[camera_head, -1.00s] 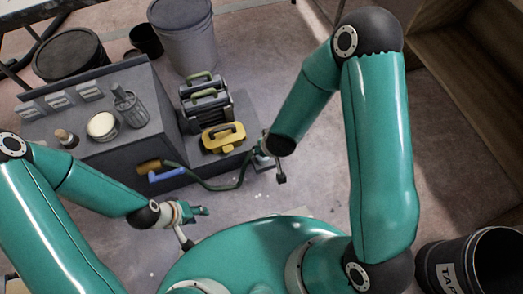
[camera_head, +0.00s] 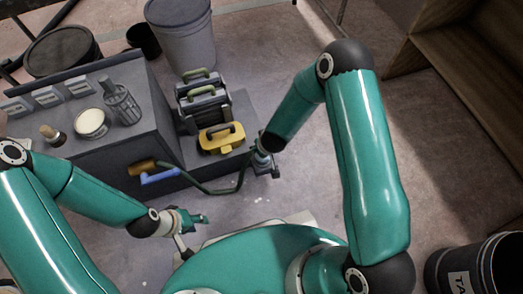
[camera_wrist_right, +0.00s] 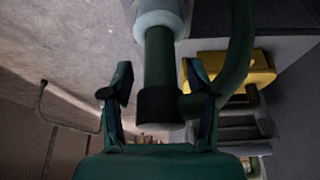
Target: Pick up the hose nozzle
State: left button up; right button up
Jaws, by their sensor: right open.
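The hose nozzle (camera_wrist_right: 158,75) shows in the right wrist view as a dark green barrel with a pale collar above and a black end below. The black end lies between the two fingers of my right gripper (camera_wrist_right: 158,105), which is open, with gaps showing at the sides. In the head view the right gripper (camera_head: 268,164) is beside the low grey step, mostly hidden by its own arm. A dark green hose (camera_head: 215,191) runs to it from the grey block. My left gripper (camera_head: 190,220) is over the floor, apart from these; its finger gap is unclear.
A brown and blue fitting (camera_head: 155,173) is on the block's front. A tin (camera_head: 91,122), a brush and a metal canister (camera_head: 121,104) stand on top. Buckets stand behind.

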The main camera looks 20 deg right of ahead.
jog(key=shift+w+f, duration=0.15)
jog(key=shift+f, duration=0.2)
grip_shut()
jog(key=shift+r, duration=0.1)
